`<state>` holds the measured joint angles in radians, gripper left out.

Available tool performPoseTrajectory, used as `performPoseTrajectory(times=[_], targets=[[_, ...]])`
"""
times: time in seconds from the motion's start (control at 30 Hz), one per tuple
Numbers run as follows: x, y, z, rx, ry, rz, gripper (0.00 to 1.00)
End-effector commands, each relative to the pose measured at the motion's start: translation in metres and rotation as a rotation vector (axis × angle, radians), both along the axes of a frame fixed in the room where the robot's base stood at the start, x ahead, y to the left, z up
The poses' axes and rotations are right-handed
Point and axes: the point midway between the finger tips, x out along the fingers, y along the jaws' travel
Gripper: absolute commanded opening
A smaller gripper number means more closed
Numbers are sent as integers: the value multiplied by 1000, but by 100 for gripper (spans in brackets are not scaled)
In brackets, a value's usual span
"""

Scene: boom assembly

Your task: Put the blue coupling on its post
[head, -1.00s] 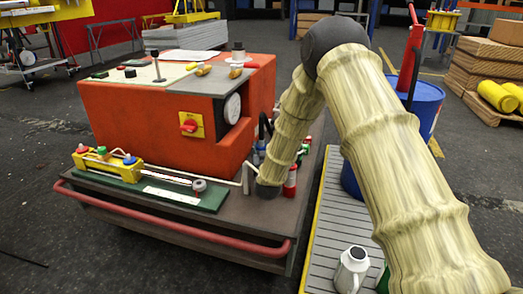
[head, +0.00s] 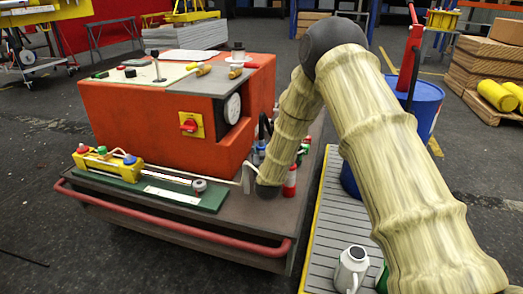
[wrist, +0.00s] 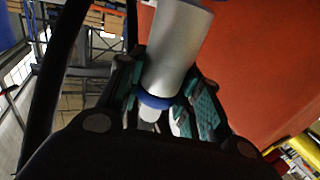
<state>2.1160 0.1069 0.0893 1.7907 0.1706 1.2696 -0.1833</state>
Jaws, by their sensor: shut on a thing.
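In the wrist view my gripper (wrist: 163,78) is shut on a grey cylinder with a blue ring, the blue coupling (wrist: 178,45). The teal finger pads lie on both sides of it, and a pale tip shows beyond the blue ring. In the head view my arm hides most of the gripper and the coupling. I cannot tell which post belongs to the coupling.
The orange-red machine box (head: 150,115) fills the cart's middle and stands close beside my gripper in the wrist view. A red-capped bottle (head: 290,182) stands near my arm. A white jug (head: 351,268) stands on the grey platform (head: 322,225) at right.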

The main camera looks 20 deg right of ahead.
Motion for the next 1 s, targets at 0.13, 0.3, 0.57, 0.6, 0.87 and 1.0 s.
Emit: performPoseTrajectory(times=[0.13,0.3,0.57,0.6,0.87,1.0], targets=[[0,0,-1,0,-1,0,0],[0,0,-4,0,-1,0,0],[0,0,-8,0,-1,0,0],[0,0,-8,0,-1,0,0],[0,0,-10,0,-1,0,43],[0,0,-11,0,-1,0,43]])
